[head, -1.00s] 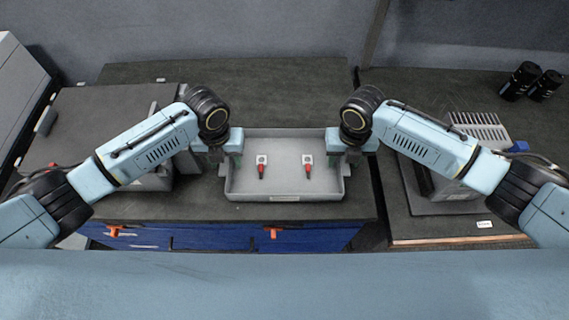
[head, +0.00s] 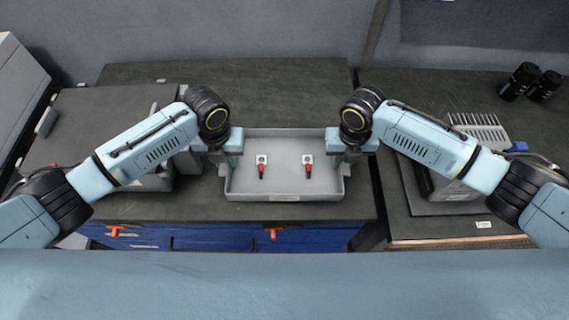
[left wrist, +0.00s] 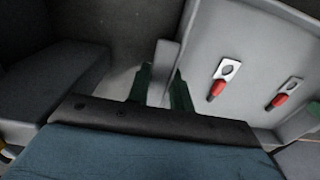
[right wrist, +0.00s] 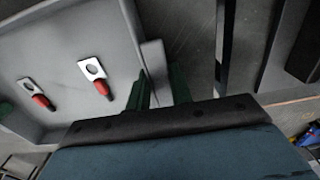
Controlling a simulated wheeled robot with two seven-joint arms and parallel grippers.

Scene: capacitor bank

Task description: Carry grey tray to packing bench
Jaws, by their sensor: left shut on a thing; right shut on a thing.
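The grey tray (head: 285,180) is a shallow rectangular box in the middle of the head view, over the dark worktop. Two red-sleeved terminal lugs with pale plates, a left one (head: 261,168) and a right one (head: 308,168), lie inside it. My left gripper (head: 232,160) is shut on the tray's left side; its green fingers (left wrist: 163,88) straddle a grey tab there. My right gripper (head: 338,160) is shut on the tray's right side; its green fingers (right wrist: 157,88) straddle the matching tab. Whether the tray touches the worktop is hard to tell.
Blue drawers with orange handles (head: 272,232) are below the worktop (head: 290,85). On the right are a grey rack with pale slats (head: 478,130) and two black cylinders (head: 520,80). A grey block (head: 155,182) sits beside the tray's left. The worktop behind the tray is clear.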

